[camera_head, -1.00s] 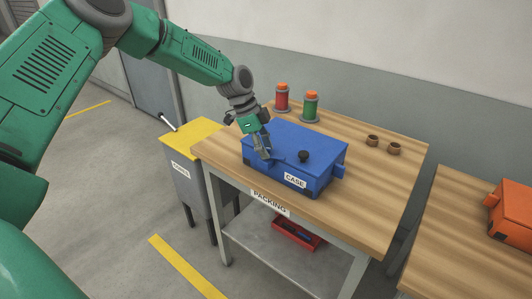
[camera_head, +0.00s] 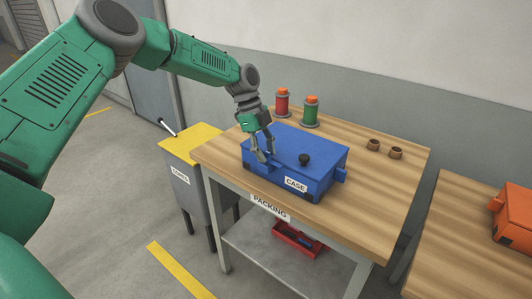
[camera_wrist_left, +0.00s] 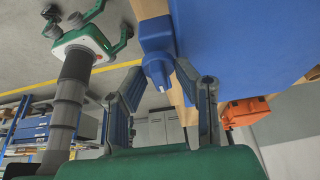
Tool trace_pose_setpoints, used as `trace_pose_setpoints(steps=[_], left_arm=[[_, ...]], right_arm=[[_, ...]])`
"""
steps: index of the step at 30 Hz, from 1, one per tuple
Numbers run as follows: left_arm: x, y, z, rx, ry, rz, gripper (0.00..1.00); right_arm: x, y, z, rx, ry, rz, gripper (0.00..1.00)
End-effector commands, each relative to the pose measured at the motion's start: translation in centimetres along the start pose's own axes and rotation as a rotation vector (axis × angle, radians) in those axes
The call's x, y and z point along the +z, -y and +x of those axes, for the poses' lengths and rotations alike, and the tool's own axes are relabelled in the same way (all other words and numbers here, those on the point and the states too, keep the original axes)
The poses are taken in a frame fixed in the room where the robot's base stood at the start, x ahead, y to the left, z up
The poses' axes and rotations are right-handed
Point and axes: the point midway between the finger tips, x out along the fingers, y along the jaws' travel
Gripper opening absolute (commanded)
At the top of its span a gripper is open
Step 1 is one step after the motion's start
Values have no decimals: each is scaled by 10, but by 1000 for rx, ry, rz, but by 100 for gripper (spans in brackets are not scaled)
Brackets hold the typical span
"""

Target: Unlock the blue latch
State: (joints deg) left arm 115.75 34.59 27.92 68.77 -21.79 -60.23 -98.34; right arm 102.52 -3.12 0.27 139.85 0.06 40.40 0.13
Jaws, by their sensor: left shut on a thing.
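The blue case (camera_head: 310,153) with a "CASE" label and a black lid knob stands on the packing table with its lid down. My left gripper (camera_head: 264,157) points down at the left part of the case's front. In the left wrist view my left gripper (camera_wrist_left: 160,72) is shut on the blue latch (camera_wrist_left: 155,70), a small blue piece between its fingertips on the side of the case (camera_wrist_left: 235,40). In the head view the fingers mostly hide the latch. My right gripper is not in view.
On the wooden packing table (camera_head: 385,185), red (camera_head: 282,104) and green (camera_head: 311,112) spools stand behind the case, and two brown rings (camera_head: 384,149) lie right. A grey yellow-topped bin (camera_head: 188,145) stands left. An orange case (camera_head: 515,215) sits on another table. A red tray (camera_head: 290,238) lies below.

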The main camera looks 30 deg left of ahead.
Motion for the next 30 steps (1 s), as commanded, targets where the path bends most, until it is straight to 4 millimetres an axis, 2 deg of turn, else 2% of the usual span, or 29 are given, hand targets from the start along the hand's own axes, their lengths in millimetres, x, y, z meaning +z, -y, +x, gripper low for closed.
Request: trace_pose_setpoints(steps=[7, 8, 9, 20, 23, 30], left_arm=[[1, 0, 1, 0, 2, 0, 0], [1, 0, 1, 0, 2, 0, 37], [1, 0, 1, 0, 1, 0, 47], [-1, 0, -3, -2, 1, 0, 47], [-1, 0, -14, -2, 1, 0, 47], [0, 1, -63, -4, 1, 1, 47]], right_arm=[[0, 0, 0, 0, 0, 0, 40], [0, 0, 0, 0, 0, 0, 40], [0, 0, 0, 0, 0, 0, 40], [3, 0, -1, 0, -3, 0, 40], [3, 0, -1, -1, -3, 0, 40], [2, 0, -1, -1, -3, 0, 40]])
